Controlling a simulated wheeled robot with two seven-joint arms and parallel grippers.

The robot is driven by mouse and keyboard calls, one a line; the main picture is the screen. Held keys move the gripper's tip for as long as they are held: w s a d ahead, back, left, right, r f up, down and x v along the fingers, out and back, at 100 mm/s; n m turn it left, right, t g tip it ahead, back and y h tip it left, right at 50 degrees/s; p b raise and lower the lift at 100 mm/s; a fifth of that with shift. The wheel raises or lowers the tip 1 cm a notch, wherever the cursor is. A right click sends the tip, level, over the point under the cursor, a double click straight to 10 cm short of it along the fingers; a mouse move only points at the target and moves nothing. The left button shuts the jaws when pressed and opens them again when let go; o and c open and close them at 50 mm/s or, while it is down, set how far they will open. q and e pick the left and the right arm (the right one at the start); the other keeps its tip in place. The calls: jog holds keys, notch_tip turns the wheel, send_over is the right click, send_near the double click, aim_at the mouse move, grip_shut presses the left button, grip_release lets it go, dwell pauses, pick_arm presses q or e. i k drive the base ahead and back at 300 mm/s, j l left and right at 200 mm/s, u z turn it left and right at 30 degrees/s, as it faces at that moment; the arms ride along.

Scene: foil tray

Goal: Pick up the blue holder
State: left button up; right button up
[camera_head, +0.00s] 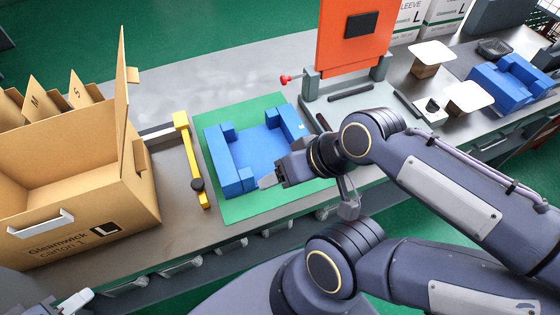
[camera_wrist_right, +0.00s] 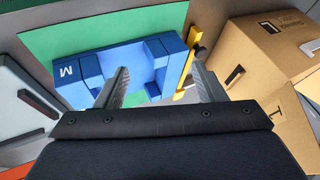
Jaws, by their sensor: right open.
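The blue holder (camera_head: 262,142) lies on a green mat (camera_head: 265,203) on the bench, with a raised block wall at each end. It also shows in the right wrist view (camera_wrist_right: 98,65), where one end bears a white M. My right gripper (camera_head: 268,182) is open over the holder's near side and hides part of it. In the right wrist view its fingers (camera_wrist_right: 162,80) are apart, with the holder beyond and partly between them; contact cannot be told. My left gripper (camera_head: 72,303) shows only partly at the bottom left corner, away from the holder; its jaw state is unclear.
An open carton (camera_head: 90,225) stands at the left. A yellow bar (camera_head: 190,160) with a black knob lies between carton and mat. An orange panel (camera_head: 350,48) on a grey base stands right of the mat. Another blue holder (camera_head: 508,88) sits at the far right.

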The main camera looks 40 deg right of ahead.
aim_at(513, 83)
jog(key=k, duration=0.5)
jog(key=k+z, duration=0.15)
jog(key=z, duration=1.6)
jog(key=i+l+z, duration=0.15)
jog(key=z, duration=0.2)
jog(key=i+z, duration=0.35)
jog(key=j+u, duration=0.1)
jog(key=u, duration=0.4)
jog(key=j+u, duration=0.15)
jog(key=u, duration=0.35)
jog(key=i+l+u, duration=0.15)
jog(key=l, duration=0.4)
jog(key=i+l+u, duration=0.15)
jog(key=i+l, duration=0.15)
jog(key=l, duration=0.3)
jog(key=i+l+u, duration=0.15)
jog(key=l, duration=0.45)
jog(key=i+l+u, duration=0.15)
jog(key=l, duration=0.5)
jog(key=i+l+u, duration=0.15)
jog(key=l, duration=0.5)
jog(key=l+u, duration=0.15)
jog(key=l, duration=0.5)
